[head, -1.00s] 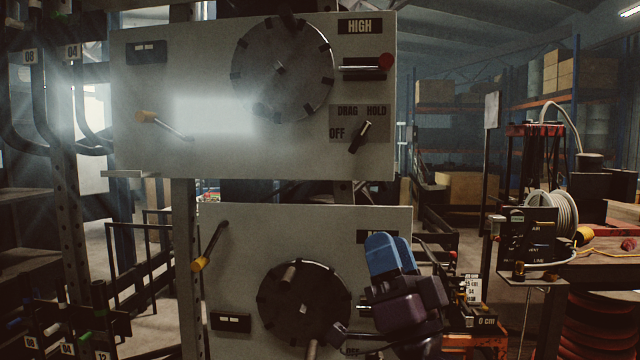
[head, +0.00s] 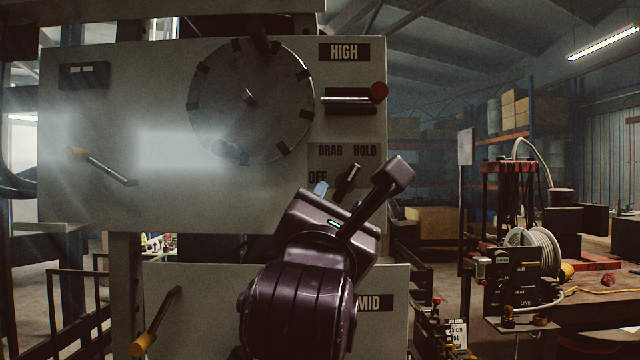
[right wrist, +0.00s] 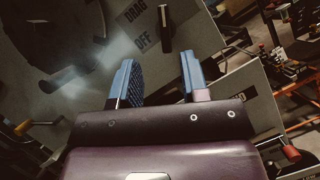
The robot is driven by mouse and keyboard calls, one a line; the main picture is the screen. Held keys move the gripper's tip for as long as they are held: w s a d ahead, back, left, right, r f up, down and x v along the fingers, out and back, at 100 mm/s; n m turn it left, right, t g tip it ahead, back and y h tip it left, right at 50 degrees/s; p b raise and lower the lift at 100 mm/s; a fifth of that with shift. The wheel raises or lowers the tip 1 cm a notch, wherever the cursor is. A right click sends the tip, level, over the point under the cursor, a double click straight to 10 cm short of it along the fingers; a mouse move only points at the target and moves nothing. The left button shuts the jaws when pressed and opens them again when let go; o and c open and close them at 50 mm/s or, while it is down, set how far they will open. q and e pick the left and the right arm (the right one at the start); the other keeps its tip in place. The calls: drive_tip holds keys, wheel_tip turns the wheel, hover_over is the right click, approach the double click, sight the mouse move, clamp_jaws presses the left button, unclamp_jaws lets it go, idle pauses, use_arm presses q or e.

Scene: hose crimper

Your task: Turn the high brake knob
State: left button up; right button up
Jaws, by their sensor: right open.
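The high brake knob (head: 348,180) is a dark bar-shaped knob with a light mark, set slantwise on its label plate (head: 345,152) reading DRAG, HOLD and OFF. It sits at the lower right of the HIGH panel (head: 90,205). My right gripper (head: 339,196) is just below and in front of the knob and partly hides it. In the right wrist view the knob (right wrist: 164,22) stands beyond the two blue fingers, roughly in line with the gap between them (right wrist: 157,60). The fingers are apart and nothing is between them. My left gripper is not in view.
The MID panel (head: 220,310) is below. A bench with a hose reel (head: 535,250) stands at the right.

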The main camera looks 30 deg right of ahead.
sight(346, 185)
drive_tip(key=shift+y, duration=0.4)
drive_tip(key=x, duration=0.3)
drive_tip(key=p+x, duration=0.1)
drive_tip(key=x, duration=0.6)
drive_tip(key=shift+w+d+f, duration=0.15)
drive_tip(key=shift+d+f, duration=0.1)
drive_tip(key=shift+d, duration=0.15)
